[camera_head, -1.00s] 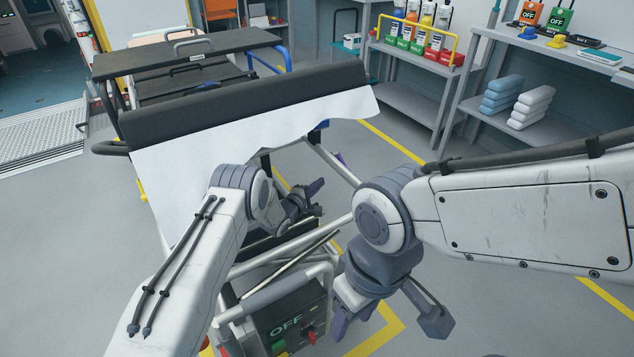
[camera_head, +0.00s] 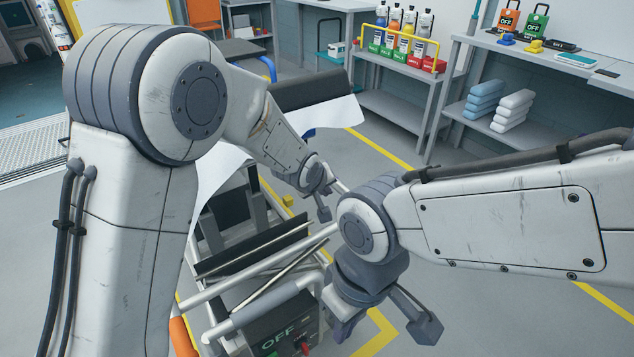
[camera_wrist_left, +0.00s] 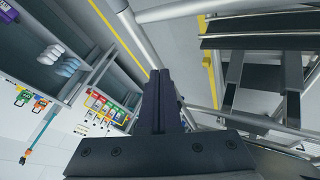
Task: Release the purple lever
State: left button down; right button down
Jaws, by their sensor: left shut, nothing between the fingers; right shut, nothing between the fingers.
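I cannot make out the purple lever in either current view; my left arm covers much of the stretcher in the head view. My left gripper (camera_wrist_left: 160,78) is shut and empty in the wrist view, its dark fingers together near the light metal tubes of the stretcher. In the head view the left wrist is small, beside the stretcher's right side, and its fingers are hard to make out. My right gripper (camera_head: 345,328) is shut and empty, pointing down just right of the OFF box (camera_head: 282,330) at the stretcher's near end.
The stretcher's white sheet (camera_head: 222,165) and dark pad (camera_head: 312,90) lie behind my left arm. A shelf with bottles (camera_head: 405,45) and a bench (camera_head: 530,55) stand along the wall. Grey floor with yellow lines (camera_head: 385,148) is clear to the right.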

pick_arm(q)
jog(key=s+a+r+m+g, duration=0.1)
jog(key=s+a+m+g, duration=0.1)
jog(key=s, duration=0.9)
jog(key=s+a+r+m+g+y, duration=0.1)
jog(key=s+a+m, duration=0.3)
jog(key=s, duration=0.8)
jog(key=s+a+r+m+g+y, duration=0.1)
jog(key=s+a+r+m+g, duration=0.1)
jog(key=s, duration=1)
jog(key=a+m+g, duration=0.1)
jog(key=m+g, duration=0.1)
jog(key=m, duration=0.1)
jog(key=shift+r, duration=0.4)
jog(key=shift+a, duration=0.2)
